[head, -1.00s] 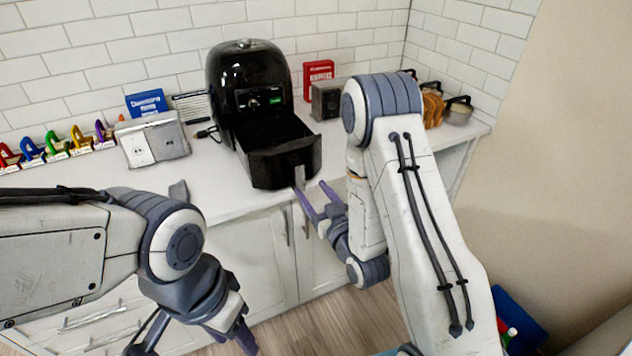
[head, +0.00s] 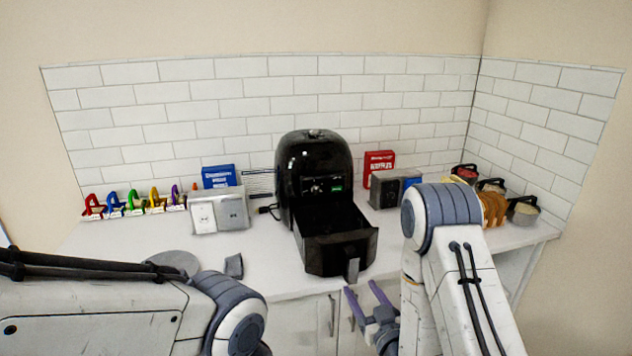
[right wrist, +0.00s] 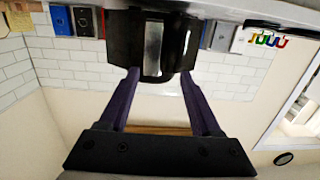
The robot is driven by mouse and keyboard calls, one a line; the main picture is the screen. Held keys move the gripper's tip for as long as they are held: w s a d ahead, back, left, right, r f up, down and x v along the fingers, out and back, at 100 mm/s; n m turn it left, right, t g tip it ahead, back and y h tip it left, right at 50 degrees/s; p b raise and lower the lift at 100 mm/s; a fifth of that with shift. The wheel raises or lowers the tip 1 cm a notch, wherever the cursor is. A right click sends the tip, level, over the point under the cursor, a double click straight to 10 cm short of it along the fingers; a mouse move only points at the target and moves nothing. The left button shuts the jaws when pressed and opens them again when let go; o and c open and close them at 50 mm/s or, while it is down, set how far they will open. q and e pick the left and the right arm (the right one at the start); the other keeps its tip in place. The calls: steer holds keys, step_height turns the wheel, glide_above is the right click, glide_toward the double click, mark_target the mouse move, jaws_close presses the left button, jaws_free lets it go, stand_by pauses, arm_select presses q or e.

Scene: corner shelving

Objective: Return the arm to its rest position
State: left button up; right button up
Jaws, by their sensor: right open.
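My right gripper (head: 369,300) is open, with its purple fingers apart and nothing between them. It is in front of the counter edge, just below the drawer handle of the black air fryer (head: 313,165). The air fryer's drawer (head: 338,252) is pulled out toward me. In the right wrist view the two fingers (right wrist: 160,85) point toward the drawer and its handle (right wrist: 153,48), and that picture is upside down. My left arm comes in at the lower left of the head view. Its gripper is below the frame.
The white counter (head: 270,272) holds a grey box (head: 233,212), a blue box (head: 219,177), a red box (head: 379,163), a dark speaker-like box (head: 386,192) and several coloured holders at left. Bread (head: 492,207) and lidded pots (head: 523,210) stand at right, partly behind my right arm.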

steer(key=s+a+r+n+g, duration=0.2)
steer(key=s+a+n+g, duration=0.1)
steer(key=s+a+g, duration=0.7)
steer(key=s+r+n+g+h, duration=0.1)
steer(key=s+r+g, duration=0.2)
steer(key=s, duration=0.7)
steer(key=s+r+g+h, duration=0.1)
steer(key=s+r+g, duration=0.2)
steer(key=s, duration=0.7)
steer(key=shift+s+d+n+g+h, duration=0.15)
steer(key=shift+d+n+g+h, duration=0.25)
steer(key=shift+d, duration=0.05)
